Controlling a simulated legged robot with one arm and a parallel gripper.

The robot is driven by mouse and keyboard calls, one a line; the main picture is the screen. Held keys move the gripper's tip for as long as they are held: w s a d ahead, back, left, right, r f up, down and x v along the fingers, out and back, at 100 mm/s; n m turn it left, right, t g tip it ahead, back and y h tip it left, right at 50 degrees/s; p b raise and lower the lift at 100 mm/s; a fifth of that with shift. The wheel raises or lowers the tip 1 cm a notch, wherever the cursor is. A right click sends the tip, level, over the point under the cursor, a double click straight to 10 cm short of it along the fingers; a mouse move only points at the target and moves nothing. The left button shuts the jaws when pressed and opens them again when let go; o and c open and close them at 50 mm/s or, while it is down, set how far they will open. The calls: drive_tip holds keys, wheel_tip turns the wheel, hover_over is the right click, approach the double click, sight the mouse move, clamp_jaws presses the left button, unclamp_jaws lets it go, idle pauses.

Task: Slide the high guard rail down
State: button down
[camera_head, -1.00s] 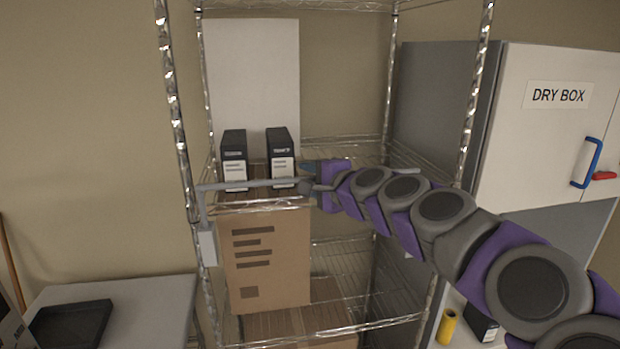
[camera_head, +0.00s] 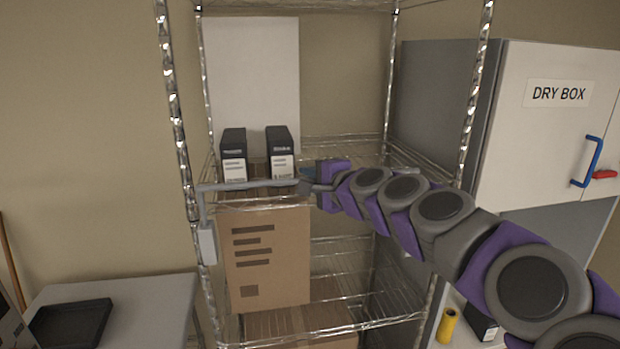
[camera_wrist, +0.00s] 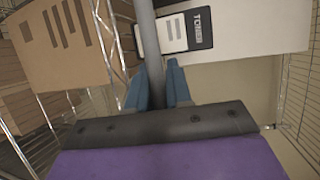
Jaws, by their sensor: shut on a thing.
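The guard rail (camera_head: 245,185) is a thin grey bar across the front of the wire rack, level with the shelf that carries the black boxes. A bracket (camera_head: 207,243) hangs from its left end beside the left post. My gripper (camera_head: 308,184) is at the middle of the bar, reaching in from the right. In the wrist view the grey bar (camera_wrist: 147,45) runs between the two blue fingers (camera_wrist: 158,88), which are shut on it. My gripper and arm hide part of the bar's right half.
Two black-and-white boxes (camera_head: 233,157) (camera_head: 280,155) stand just behind the rail. A cardboard box (camera_head: 266,260) stands on the shelf below. The dry box cabinet (camera_head: 545,130) is at the right. A table with a black tray (camera_head: 70,325) is at the lower left.

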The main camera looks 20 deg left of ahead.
wheel_tip(320, 180, down, 8)
drive_tip(key=b, duration=0.5)
drive_tip(key=shift+r+b, duration=0.1)
drive_tip(key=shift+b, duration=0.3)
drive_tip(key=shift+s+a+f, duration=0.1)
drive_tip(key=shift+a+f, duration=0.05)
drive_tip(key=shift+f, duration=0.1)
drive_tip(key=c, duration=1.5)
unclamp_jaws()
drive_tip(key=shift+f, duration=0.1)
drive_tip(key=o, duration=0.4)
drive_tip(key=shift+d, duration=0.2)
drive_tip(key=shift+r, duration=0.2)
drive_tip(key=b+v, duration=0.1)
drive_tip(key=v, duration=1.6)
drive_tip(key=shift+d+f, duration=0.15)
drive_tip(key=shift+d, duration=0.05)
